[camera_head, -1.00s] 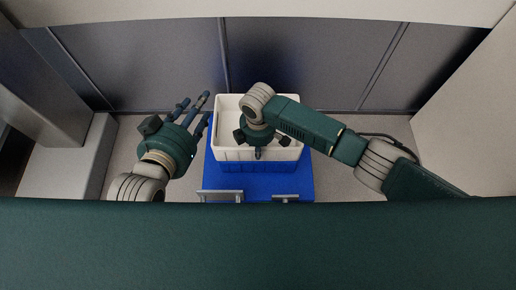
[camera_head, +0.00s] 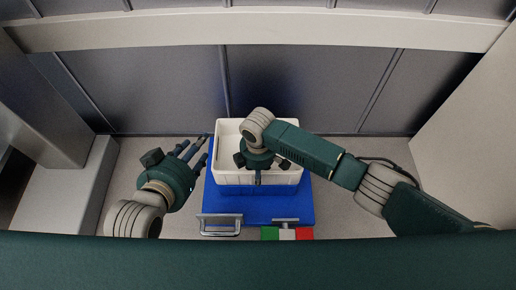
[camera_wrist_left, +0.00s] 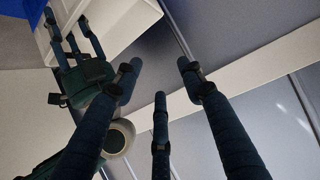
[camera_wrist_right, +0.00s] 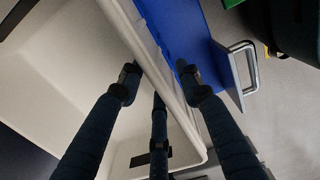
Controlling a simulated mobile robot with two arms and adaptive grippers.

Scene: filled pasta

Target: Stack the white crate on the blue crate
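The white crate (camera_head: 222,172) stands upright over blue in the head view. A blue ribbed band (camera_head: 235,190) shows just below its front wall and looks like the blue crate, mostly hidden. I cannot tell how exactly the two meet. My right gripper (camera_head: 262,168) is over the white crate's front side, pointing down. In the right wrist view its fingers (camera_wrist_right: 158,82) are spread on either side of the crate's rim (camera_wrist_right: 168,85), not visibly closed on it. My left gripper (camera_head: 200,148) is open and empty, left of the white crate; its fingers (camera_wrist_left: 160,80) are spread.
A blue platform (camera_head: 265,208) with metal handles (camera_head: 220,224) lies beneath the crates. A green, white and red item (camera_head: 287,234) is at its front edge. A wall stands close behind, a pale ledge (camera_head: 62,190) at left. Floor (camera_head: 350,205) is clear at right.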

